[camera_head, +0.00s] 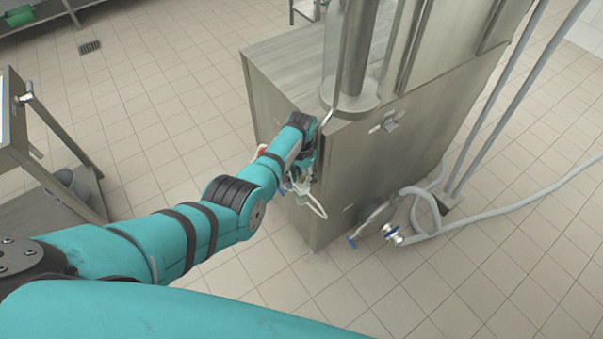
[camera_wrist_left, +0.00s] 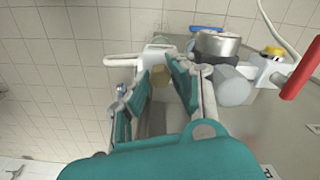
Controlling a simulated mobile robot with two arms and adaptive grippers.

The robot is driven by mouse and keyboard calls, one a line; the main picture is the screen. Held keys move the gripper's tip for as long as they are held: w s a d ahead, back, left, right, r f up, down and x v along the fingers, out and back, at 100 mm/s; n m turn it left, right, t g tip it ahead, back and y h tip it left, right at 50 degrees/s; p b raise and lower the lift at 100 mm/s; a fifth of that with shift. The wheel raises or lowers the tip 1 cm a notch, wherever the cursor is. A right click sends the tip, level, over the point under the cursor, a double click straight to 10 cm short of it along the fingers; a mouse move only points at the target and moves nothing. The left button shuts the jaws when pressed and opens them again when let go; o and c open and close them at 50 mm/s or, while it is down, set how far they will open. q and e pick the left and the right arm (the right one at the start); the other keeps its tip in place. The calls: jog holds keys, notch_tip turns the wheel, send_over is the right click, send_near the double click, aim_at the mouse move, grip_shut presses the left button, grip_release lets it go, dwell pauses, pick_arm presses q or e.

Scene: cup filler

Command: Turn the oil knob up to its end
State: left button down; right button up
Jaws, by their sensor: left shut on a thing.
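My left gripper (camera_head: 308,180) is at the near left edge of the steel filling machine (camera_head: 385,150). In the left wrist view, my left gripper (camera_wrist_left: 160,82) has its two teal fingers on either side of a small tan piece (camera_wrist_left: 158,76), with a white bar-shaped part (camera_wrist_left: 130,61) just beyond. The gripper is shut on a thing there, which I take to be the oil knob. The knob is mostly hidden by the fingers, and its turn angle cannot be read. In the head view my arm and wrist hide it. My right gripper is not in view.
A steel cylinder (camera_wrist_left: 217,45) and a red handle (camera_wrist_left: 301,69) are right of the fingers in the wrist view. A steel cart (camera_head: 45,150) stands at left. Tiled floor between is clear.

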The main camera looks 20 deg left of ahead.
aim_at(301, 177)
pick_arm(q)
jog(key=m, duration=0.4)
jog(key=shift+r+m, duration=0.1)
jog(key=shift+m, duration=0.2)
jog(key=shift+m+p, duration=0.4)
jog(key=shift+m, duration=1.5)
jog(key=c, duration=1.2)
grip_release()
jog(key=shift+o, duration=0.2)
notch_tip(301, 177, up, 12)
